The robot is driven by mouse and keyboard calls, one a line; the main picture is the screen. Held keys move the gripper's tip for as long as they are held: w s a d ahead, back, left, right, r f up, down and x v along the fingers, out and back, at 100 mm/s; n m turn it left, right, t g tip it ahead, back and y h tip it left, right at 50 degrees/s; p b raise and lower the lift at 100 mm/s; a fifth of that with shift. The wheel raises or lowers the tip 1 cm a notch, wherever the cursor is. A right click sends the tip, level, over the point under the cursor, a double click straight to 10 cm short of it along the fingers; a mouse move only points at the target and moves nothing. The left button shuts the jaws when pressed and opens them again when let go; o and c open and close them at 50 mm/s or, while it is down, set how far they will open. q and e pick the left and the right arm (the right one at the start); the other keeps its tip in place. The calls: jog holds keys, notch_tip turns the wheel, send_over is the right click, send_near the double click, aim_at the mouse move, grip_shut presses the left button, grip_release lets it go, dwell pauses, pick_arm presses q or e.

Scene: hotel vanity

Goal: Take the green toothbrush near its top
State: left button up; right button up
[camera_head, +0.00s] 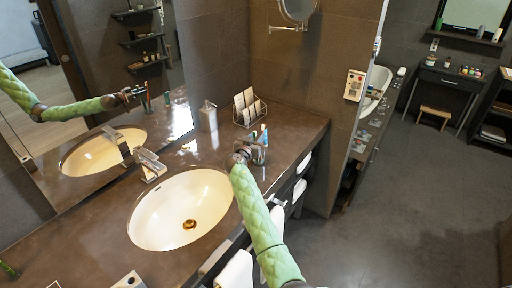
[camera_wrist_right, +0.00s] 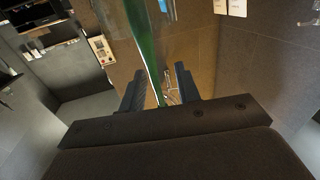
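The green toothbrush (camera_wrist_right: 147,50) shows in the right wrist view as a long green shaft running from the top edge down between the fingers. My right gripper (camera_wrist_right: 160,88) has its two dark fingers apart, with a visible gap around the shaft. In the head view my right gripper (camera_head: 242,152) is beside a cup (camera_head: 260,156) near the counter's right side. A blue-and-red brush top (camera_head: 263,134) rises from that cup. I cannot make out the green toothbrush there. My left gripper is in neither view.
The sink basin (camera_head: 180,212) and its faucet (camera_head: 150,165) lie left of my right arm. A soap dispenser (camera_head: 208,116) and a wire rack with cards (camera_head: 248,109) stand behind the cup. The mirror (camera_head: 100,100) reflects my arm. Rolled white towels (camera_head: 236,270) sit below the counter edge.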

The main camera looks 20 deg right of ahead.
jog(key=shift+w+d, duration=0.15)
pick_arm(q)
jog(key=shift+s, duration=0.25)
pick_arm(e)
jog(key=shift+c, duration=0.4)
grip_shut()
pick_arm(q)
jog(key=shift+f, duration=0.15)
pick_arm(e)
jog(key=shift+r, duration=0.1)
